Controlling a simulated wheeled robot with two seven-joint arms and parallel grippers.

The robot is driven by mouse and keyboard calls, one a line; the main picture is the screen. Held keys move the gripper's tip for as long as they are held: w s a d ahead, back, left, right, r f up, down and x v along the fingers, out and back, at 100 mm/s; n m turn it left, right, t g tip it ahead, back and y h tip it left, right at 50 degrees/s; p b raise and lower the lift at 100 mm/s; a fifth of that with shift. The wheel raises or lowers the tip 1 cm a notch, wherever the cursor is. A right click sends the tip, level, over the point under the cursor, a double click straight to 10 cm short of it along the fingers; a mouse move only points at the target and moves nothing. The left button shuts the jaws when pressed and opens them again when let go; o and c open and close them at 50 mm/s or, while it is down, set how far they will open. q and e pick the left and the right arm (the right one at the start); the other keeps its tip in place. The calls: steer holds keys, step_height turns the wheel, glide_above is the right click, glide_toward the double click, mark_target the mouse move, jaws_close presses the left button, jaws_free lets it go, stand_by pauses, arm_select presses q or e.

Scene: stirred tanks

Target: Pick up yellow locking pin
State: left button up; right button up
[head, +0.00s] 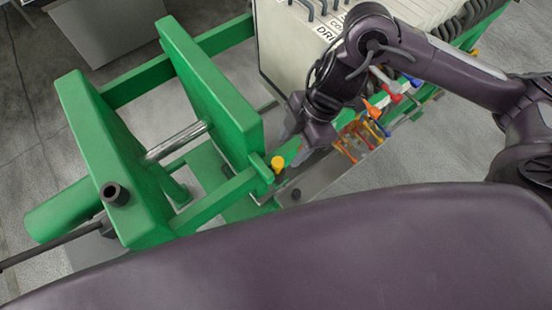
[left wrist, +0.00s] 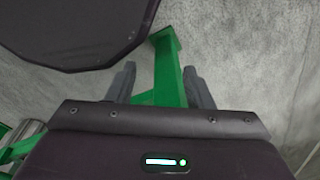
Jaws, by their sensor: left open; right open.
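The yellow locking pin (head: 278,162) shows its rounded yellow head in the head view, at the corner of the green frame. Its lower part is hidden. My right gripper (head: 292,146) is just up and right of the pin head, with its fingers apart and nothing visible between them. I cannot tell whether a finger touches the pin. My left gripper (left wrist: 160,85) shows only in the left wrist view, open, with a green beam (left wrist: 168,70) seen between its fingers. I cannot tell how far below them the beam lies.
The green frame (head: 215,95) with a metal bar (head: 177,140) fills the left middle. A metal ledge (head: 325,172) carries several orange and yellow clips (head: 357,135). Behind my right arm stands a row of light plates (head: 290,45).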

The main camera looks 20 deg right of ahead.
mark_target(279, 161)
steer(key=shift+s+x, duration=0.2)
steer(key=shift+x, duration=0.85)
steer(key=shift+w+a+f+p, duration=0.2)
steer(key=shift+a+f+p, duration=0.15)
steer(key=shift+f, duration=0.35)
steer(key=shift+w+x, duration=0.2)
steer(key=shift+x, duration=0.85)
steer(key=c, duration=0.7)
jaws_close()
arm_select(q)
steer(key=shift+s+r, duration=0.2)
steer(key=shift+s, duration=0.8)
